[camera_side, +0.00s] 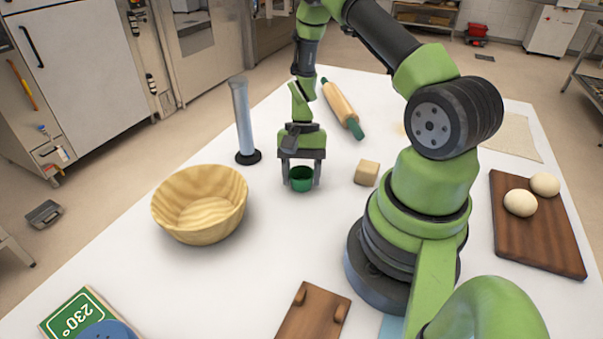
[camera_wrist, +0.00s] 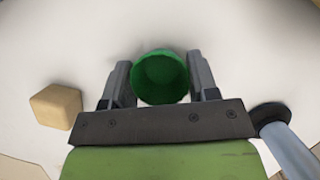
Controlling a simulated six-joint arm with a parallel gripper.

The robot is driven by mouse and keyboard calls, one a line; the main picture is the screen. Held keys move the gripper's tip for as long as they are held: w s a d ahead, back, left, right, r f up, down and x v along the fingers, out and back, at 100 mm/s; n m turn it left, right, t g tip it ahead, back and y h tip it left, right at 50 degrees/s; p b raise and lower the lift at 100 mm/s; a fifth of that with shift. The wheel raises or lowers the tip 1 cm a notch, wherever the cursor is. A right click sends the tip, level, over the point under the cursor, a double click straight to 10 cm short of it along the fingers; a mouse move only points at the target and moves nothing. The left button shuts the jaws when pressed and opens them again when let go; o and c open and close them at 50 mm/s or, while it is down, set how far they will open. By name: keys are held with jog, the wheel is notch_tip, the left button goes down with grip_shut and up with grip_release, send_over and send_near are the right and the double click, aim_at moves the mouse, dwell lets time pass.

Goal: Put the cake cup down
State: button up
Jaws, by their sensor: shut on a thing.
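The cake cup (camera_side: 301,179) is small, round and dark green, with an open top. My gripper (camera_side: 300,182) has one finger on each side of it and is shut on it, near the middle of the white table. In the wrist view the cup (camera_wrist: 161,78) sits upright between the two grey fingers of my gripper (camera_wrist: 162,82), its hollow inside showing empty. The cup is at or just above the table top; I cannot tell whether its base touches.
A wooden bowl (camera_side: 200,204) stands left of the cup, and a metal post on a black base (camera_side: 243,125) behind it. A beige block (camera_side: 367,173) lies close on the right. A rolling pin (camera_side: 342,107) lies farther back. The table (camera_side: 262,255) in front is clear.

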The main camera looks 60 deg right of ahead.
jog(key=shift+f, duration=0.15)
jog(key=o, duration=1)
